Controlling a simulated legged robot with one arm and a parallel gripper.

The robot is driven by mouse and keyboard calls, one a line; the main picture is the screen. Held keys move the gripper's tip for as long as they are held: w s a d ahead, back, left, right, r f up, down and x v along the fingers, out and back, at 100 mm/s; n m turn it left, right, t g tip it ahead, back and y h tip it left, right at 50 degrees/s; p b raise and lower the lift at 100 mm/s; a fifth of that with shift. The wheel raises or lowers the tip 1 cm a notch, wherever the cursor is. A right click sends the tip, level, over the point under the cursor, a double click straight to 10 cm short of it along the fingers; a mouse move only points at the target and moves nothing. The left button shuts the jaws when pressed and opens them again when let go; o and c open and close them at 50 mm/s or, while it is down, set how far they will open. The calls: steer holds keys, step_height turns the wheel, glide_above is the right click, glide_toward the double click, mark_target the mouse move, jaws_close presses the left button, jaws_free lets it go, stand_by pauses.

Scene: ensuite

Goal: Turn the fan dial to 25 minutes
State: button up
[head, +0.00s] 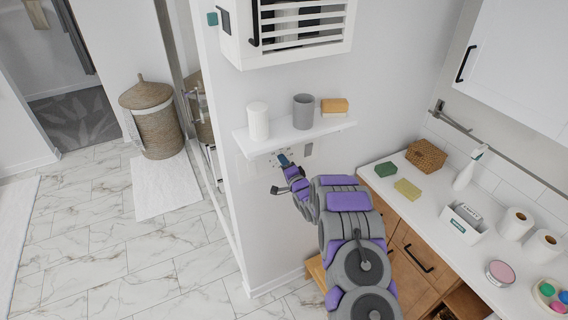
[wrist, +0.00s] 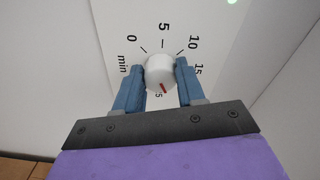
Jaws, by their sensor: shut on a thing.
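The fan dial (wrist: 160,70) is a round white knob on a white plate with a printed minute scale, seen in the wrist view. The marks 0, 5, 10 and 15 show around its upper side. Its red pointer faces down, slightly right, close to a partly hidden label ending in 5. My gripper (wrist: 160,82) has its two blue fingers on the left and right of the knob, shut on it. The fingers cover parts of the scale. In the head view my gripper (head: 287,165) is at the wall under the shelf; the dial is hard to make out there.
A wall shelf (head: 290,136) with a white cup, a grey cup and an orange-brown block is just above my gripper. A counter (head: 432,205) with sponges, a basket, a spray bottle and paper rolls is to the right. Open tiled floor (head: 150,250) lies left.

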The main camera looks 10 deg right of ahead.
steer(key=m+p, duration=0.1)
steer(key=m, duration=0.3)
steer(key=shift+f+m, duration=0.15)
steer(key=shift+m, duration=0.15)
stand_by(0.5)
steer(key=o, duration=1.1)
steer(key=shift+w+d, duration=0.1)
steer(key=shift+w, duration=0.05)
steer(key=shift+c, duration=0.2)
steer(key=shift+s, duration=0.2)
steer(key=v, duration=1.7)
steer(key=shift+d+r+b, duration=0.2)
steer(key=shift+r+b, duration=0.05)
steer(key=shift+b, duration=0.2)
